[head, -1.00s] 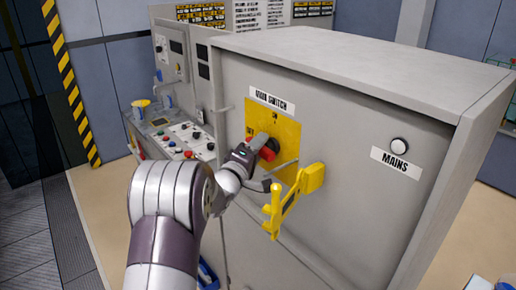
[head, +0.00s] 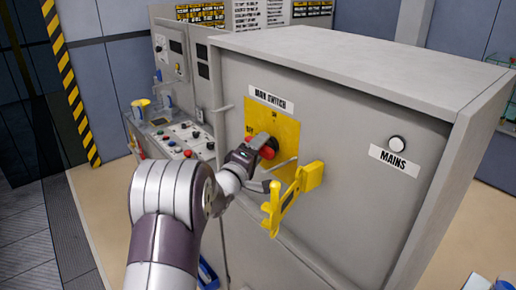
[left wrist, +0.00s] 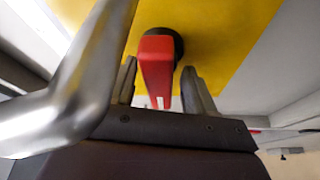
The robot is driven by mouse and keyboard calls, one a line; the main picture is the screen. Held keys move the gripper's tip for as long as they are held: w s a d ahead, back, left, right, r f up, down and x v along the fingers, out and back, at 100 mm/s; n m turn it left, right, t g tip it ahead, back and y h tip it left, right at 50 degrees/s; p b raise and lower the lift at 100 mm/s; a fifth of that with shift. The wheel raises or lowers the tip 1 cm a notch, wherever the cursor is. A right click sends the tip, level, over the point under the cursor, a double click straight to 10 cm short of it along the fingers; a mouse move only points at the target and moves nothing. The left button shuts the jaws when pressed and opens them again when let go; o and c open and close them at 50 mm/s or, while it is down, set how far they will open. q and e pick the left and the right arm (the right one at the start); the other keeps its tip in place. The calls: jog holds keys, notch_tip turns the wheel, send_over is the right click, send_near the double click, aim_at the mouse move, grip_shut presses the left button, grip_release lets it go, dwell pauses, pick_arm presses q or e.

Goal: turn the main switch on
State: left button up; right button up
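The main switch is a red handle (head: 268,152) on a dark round hub, mounted on a yellow plate (head: 286,131) under a "MAIN SWITCH" label. Small marks sit at the plate's top and left; they are hard to read. My left gripper (head: 256,153) is at the handle, in front of the plate. In the left wrist view the red handle (left wrist: 156,72) stands between the two fingers of the left gripper (left wrist: 160,92). Gaps show on both sides, so the fingers are around it and not closed on it. My right gripper is in neither view.
A yellow hasp-like bracket (head: 287,200) sticks out from the panel just right of and below my left gripper. A white round "MAINS" lamp (head: 398,144) is farther right. A control desk (head: 184,136) with buttons stands at the left.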

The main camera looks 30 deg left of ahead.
pick_arm(q)
jog(key=shift+f, duration=0.15)
jog(key=s+p, duration=0.2)
jog(key=s, duration=1.2)
jog(key=shift+s, duration=0.3)
dwell(0.4)
